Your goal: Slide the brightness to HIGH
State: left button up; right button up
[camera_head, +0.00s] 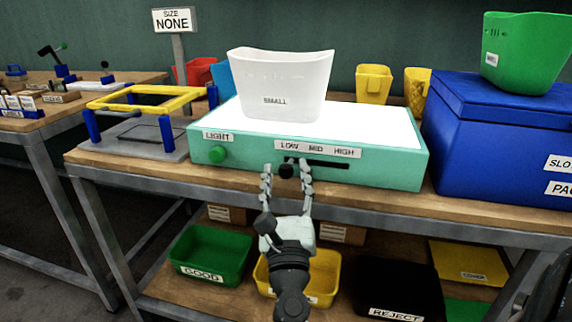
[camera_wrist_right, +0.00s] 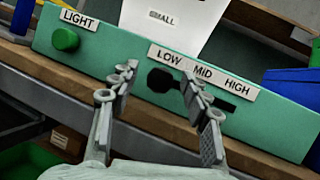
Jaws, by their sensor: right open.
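The teal light box (camera_head: 390,170) stands on the bench with a bright white top. On its front, a black slider knob (camera_head: 286,171) sits at the LOW end of a dark slot (camera_head: 325,163), under the LOW, MID, HIGH label (camera_head: 318,149). The knob also shows in the right wrist view (camera_wrist_right: 160,80). My right gripper (camera_head: 287,172) is open, its fingers on either side of the knob in the head view. I cannot tell whether they touch it. A green LIGHT button (camera_head: 217,154) is left of the slot. My left gripper is not in view.
A white SMALL bin (camera_head: 275,85) stands on the light box. A blue box (camera_head: 490,135) with a green bin (camera_head: 525,50) on it is at the right. A yellow-topped frame (camera_head: 140,98) is at the left. A GOOD tray (camera_head: 211,256) and REJECT tray (camera_head: 398,290) are below.

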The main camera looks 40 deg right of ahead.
jog(key=shift+w+d+r, duration=0.25)
jog(key=shift+w+d, duration=0.15)
jog(key=shift+w, duration=0.1)
grip_shut()
